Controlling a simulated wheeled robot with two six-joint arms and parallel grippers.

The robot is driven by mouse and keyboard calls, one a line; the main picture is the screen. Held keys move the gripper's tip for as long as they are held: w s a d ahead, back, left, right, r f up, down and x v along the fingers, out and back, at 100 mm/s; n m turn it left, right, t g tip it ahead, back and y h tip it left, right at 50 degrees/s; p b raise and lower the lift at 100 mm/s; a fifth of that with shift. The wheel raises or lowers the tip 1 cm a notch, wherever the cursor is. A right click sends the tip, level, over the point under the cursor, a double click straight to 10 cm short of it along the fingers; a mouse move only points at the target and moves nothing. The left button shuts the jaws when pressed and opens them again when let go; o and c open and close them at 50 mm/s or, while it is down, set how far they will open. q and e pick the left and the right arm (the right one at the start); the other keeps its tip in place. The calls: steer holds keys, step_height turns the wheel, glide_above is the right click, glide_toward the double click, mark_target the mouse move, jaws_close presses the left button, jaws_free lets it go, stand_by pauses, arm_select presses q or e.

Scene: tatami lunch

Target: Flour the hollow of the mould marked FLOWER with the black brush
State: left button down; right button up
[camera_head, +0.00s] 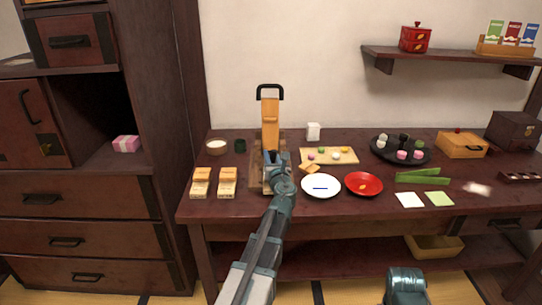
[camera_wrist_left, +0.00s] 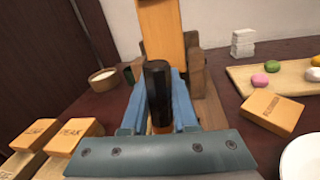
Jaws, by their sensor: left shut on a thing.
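My left gripper (camera_head: 277,158) is shut on the black brush (camera_wrist_left: 158,85), whose dark handle stands upright between the blue fingers in the left wrist view. Its lower end is brown, and its bristles are hidden. An orange wooden block (camera_wrist_left: 272,112), whose small label seems to read FLOWER, lies to the right of the gripper; it also shows in the head view (camera_head: 309,168). No hollow shows on it. My right gripper is out of view.
A wooden press (camera_head: 270,112) with a black handle stands right behind the left gripper. The moulds LEAF (camera_wrist_left: 33,134) and PEAK (camera_wrist_left: 74,134) lie left. A dark cup (camera_head: 240,145), white plate (camera_head: 321,194), red plate (camera_head: 363,190) and sweets board (camera_head: 318,158) are nearby.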

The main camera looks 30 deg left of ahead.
arm_select(q)
steer(key=shift+w+d, duration=0.15)
stand_by(0.5)
steer(key=shift+s+a, duration=0.2)
steer(key=shift+a, duration=0.15)
steer(key=shift+w, duration=0.3)
stand_by(0.4)
steer(key=shift+s+d, duration=0.3)
steer(key=shift+s, duration=0.1)
steer(key=shift+w+a, duration=0.15)
steer(key=shift+w, duration=0.05)
stand_by(0.4)
stand_by(0.3)
